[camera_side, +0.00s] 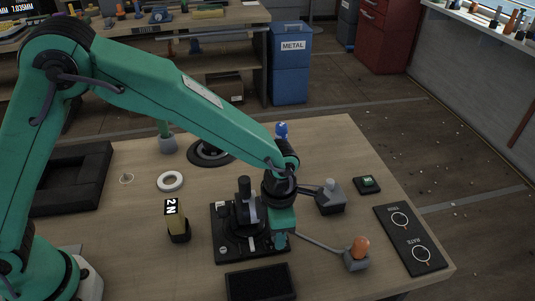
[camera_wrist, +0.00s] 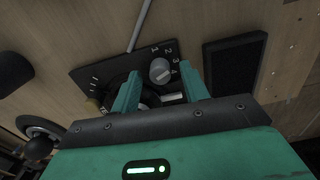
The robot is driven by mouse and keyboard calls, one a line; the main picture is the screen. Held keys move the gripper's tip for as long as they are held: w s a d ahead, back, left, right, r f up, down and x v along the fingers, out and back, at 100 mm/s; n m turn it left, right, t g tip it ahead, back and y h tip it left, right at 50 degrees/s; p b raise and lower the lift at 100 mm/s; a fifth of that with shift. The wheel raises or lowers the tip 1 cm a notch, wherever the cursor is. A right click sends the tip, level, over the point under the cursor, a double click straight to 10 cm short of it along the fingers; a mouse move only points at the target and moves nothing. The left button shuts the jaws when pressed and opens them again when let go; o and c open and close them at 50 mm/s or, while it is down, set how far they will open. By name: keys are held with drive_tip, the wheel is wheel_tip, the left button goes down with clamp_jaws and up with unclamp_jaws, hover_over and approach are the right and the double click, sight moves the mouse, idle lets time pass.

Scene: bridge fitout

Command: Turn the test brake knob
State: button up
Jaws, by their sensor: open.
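The brake unit's black plate (camera_side: 223,249) stands near the front middle of the table in the side view, with a dark upright part on it. The wrist view shows the plate (camera_wrist: 100,68) with the numerals 1 to 4 around a round grey knob (camera_wrist: 159,68) with a pale pointer mark. My gripper (camera_wrist: 160,85) is open, its two teal fingers apart on either side of the knob in that picture. I cannot tell whether they touch it. In the side view my gripper (camera_side: 280,241) is low over the plate's right side and hides the knob.
A black tray (camera_side: 260,283) lies in front of the plate. An orange knob on a grey box (camera_side: 358,252), a lever box (camera_side: 331,200) and a TRIM/RATE card (camera_side: 410,238) are right. A white ring (camera_side: 161,187) lies behind left.

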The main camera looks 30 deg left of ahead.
clamp_jaws()
idle(0.3)
drive_tip(key=shift+m, duration=2.3)
unclamp_jaws()
